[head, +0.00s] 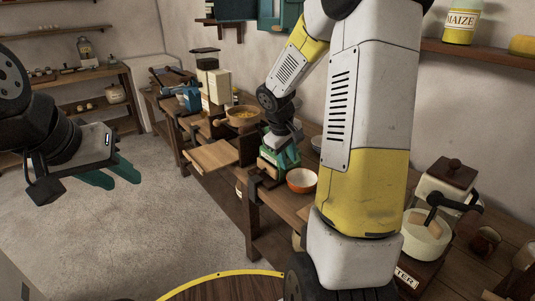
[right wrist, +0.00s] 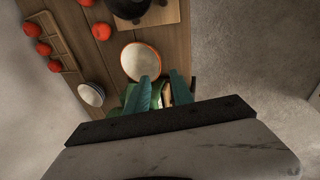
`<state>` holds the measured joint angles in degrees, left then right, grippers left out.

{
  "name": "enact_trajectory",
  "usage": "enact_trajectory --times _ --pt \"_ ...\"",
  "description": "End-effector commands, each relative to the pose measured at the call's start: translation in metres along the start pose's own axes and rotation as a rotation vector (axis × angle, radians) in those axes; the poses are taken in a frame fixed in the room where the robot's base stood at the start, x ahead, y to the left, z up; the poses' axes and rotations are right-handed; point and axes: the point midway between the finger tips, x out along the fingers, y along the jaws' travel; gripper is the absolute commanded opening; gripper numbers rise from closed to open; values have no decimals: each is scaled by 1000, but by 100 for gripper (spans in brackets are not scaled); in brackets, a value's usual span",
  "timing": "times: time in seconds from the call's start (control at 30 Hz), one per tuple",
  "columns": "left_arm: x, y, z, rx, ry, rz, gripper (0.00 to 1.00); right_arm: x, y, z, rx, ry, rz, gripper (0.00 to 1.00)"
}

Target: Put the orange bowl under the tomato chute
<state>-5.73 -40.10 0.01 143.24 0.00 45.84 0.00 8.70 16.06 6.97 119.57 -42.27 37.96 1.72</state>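The orange bowl (head: 302,182), pale inside, stands upright on the wooden counter beside a green device (head: 269,168). In the right wrist view the bowl (right wrist: 141,61) is just beyond my right fingertips, and one finger overlaps its near rim. My right gripper (right wrist: 162,86) has its fingers apart, above the green device, with a small beige part showing between them. I cannot tell whether it touches anything. A wooden rack with red tomatoes (right wrist: 45,48) lies to the bowl's left; I cannot tell whether it is the tomato chute. My left gripper (head: 116,172) is open and empty over the floor.
Stacked white bowls (right wrist: 91,94) stand near the tomato rack. A dark pot (right wrist: 128,8) is beyond the orange bowl on a board. A brown pan (head: 243,115) and a cream grinder (head: 218,86) stand farther along the counter. The floor at left is clear.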

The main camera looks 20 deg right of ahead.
Motion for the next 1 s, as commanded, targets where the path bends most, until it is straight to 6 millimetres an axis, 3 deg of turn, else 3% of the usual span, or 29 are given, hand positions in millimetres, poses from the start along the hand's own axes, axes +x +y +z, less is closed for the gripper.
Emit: enact_trajectory --times 0.03,0.2,0.4,0.5,0.7,1.0 --pt "0 0 0 0 0 0 36 -28 -2 6 39 29 4 28" --pt "0 0 0 0 0 0 36 -110 -29 39 198 126 -40 28" --pt "0 0 0 0 0 0 36 -182 -77 83 365 267 -152 28" --pt "0 0 0 0 0 0 36 -206 -101 101 426 334 -219 28" --pt "0 0 0 0 0 0 36 -229 -132 123 491 417 -317 28" --pt "0 0 0 0 0 0 36 -233 -138 126 503 432 -340 28"
